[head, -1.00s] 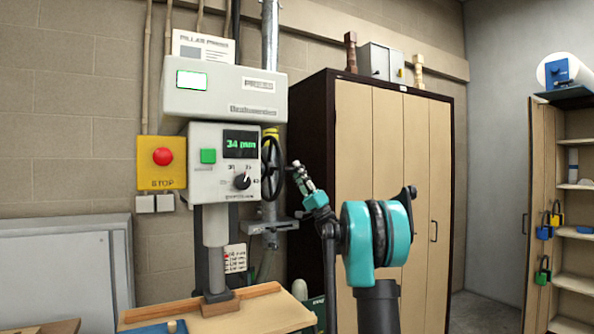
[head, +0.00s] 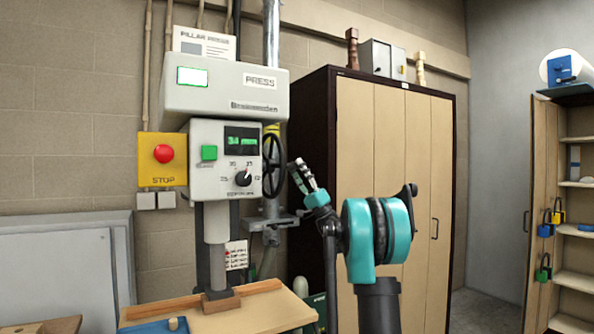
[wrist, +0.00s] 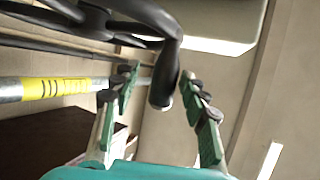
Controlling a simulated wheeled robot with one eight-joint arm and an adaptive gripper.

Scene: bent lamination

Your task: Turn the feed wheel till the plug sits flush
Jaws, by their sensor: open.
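The feed wheel (head: 273,165) is a black spoked handwheel on the right side of the pillar press (head: 225,95). My gripper (head: 302,175) is open just right of the wheel. In the wrist view, a dark handle (wrist: 165,85) joined to the wheel's rim (wrist: 140,15) hangs between the two open fingers (wrist: 158,88); I see gaps on both sides. The press ram (head: 216,245) reaches down to a small wooden block (head: 220,300) on the bench. I cannot make out a plug there or whether anything is flush. The display (head: 240,140) appears to read 34 mm.
A blue tray (head: 150,328) with a small tan peg (head: 173,323) lies at the bench's front. A red stop button (head: 163,154) is left of the press. A tall cabinet (head: 385,170) stands behind my arm. A metal bracket (head: 270,221) sits below the wheel.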

